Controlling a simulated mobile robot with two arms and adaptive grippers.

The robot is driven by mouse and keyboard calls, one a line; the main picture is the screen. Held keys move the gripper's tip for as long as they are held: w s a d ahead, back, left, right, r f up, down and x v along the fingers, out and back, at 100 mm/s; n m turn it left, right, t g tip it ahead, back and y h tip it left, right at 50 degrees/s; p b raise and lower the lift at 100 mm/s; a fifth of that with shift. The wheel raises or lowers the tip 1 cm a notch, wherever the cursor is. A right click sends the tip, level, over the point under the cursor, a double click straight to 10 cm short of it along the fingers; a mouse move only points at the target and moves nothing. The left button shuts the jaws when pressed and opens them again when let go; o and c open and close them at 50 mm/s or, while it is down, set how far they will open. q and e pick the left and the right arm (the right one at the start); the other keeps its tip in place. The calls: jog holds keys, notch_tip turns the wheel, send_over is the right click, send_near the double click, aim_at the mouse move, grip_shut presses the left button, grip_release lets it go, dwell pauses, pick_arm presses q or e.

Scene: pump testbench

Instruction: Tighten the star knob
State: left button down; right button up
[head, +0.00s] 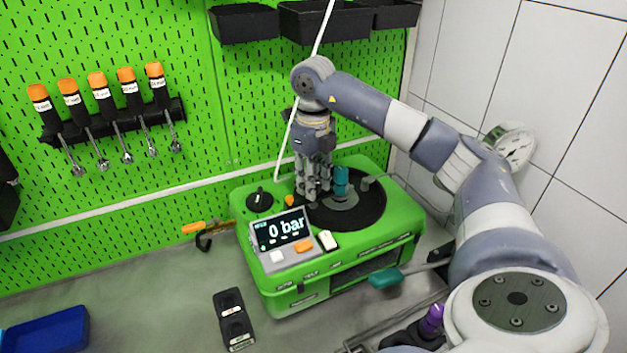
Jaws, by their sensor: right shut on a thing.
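The green pump testbench (278,288) stands on the bench, its display reading 0 bar. My right gripper (312,194) points down over the left part of the round black plate (368,212) on top of the testbench. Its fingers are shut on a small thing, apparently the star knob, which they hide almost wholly. A teal cylinder (341,182) stands upright just right of the fingers. My left gripper is not in view.
A black dial (259,199) and a small orange part (290,201) are left of the gripper. A teal-ended lever (386,278) sticks out in front. A black two-button box (233,318) and a blue tray (48,330) lie on the bench.

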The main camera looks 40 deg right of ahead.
dwell(0.4)
jog(key=o, duration=1.1)
jog(key=shift+c, duration=0.2)
notch_tip(320, 180, up, 12)
dwell(0.5)
